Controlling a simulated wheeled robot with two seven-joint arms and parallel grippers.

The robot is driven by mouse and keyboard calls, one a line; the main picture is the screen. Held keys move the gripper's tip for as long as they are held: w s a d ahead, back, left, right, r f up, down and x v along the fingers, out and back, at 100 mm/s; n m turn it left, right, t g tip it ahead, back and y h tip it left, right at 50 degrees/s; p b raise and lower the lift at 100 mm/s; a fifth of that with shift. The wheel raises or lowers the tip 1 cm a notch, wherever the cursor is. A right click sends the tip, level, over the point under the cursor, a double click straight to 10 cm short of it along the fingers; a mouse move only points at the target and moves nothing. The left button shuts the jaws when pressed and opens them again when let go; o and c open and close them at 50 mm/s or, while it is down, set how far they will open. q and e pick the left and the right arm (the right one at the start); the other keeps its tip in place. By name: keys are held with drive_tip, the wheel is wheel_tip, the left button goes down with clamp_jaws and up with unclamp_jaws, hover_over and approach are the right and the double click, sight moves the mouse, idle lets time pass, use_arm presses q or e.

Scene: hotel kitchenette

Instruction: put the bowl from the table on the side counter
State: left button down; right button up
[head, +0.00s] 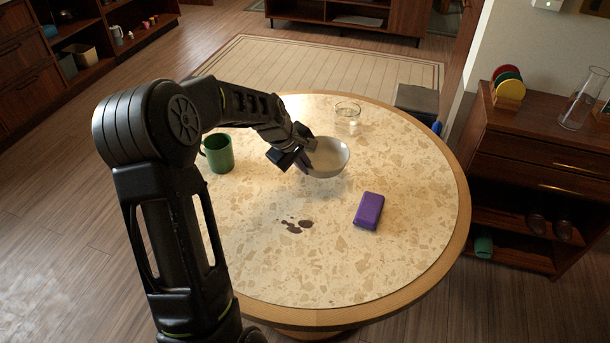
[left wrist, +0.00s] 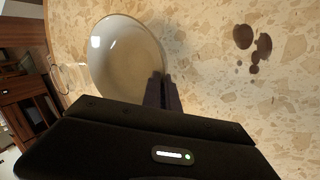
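The bowl (head: 328,160) is pale grey and upright at the middle of the round table (head: 420,220). It also fills the upper left of the left wrist view (left wrist: 125,55). My left gripper (head: 304,160) reaches in from the left to the bowl's near-left rim. In the left wrist view its fingers (left wrist: 163,90) are close together at the rim, and appear shut on it. I cannot tell whether the bowl touches the table. The side counter (head: 540,120) is the dark wood cabinet at the right. My right gripper is out of view.
A green mug (head: 217,153), a glass (head: 347,113) and a purple box (head: 369,211) stand around the bowl. Dark spots (head: 297,226) mark the tabletop. The counter holds a rack of coloured discs (head: 508,86) and a glass flask (head: 583,98), with bare top between them.

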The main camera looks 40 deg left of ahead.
use_arm(q)
drive_tip(key=shift+f, duration=1.8)
drive_tip(key=shift+f, duration=0.1)
drive_tip(key=c, duration=2.1)
unclamp_jaws()
drive_tip(key=shift+f, duration=0.15)
drive_tip(key=o, duration=0.5)
drive_tip(key=shift+c, duration=0.2)
drive_tip(key=d+v, duration=0.1)
drive_tip(key=v, duration=1.1)
drive_tip(key=shift+a+r, duration=0.25)
drive_tip(key=shift+a, duration=0.2)
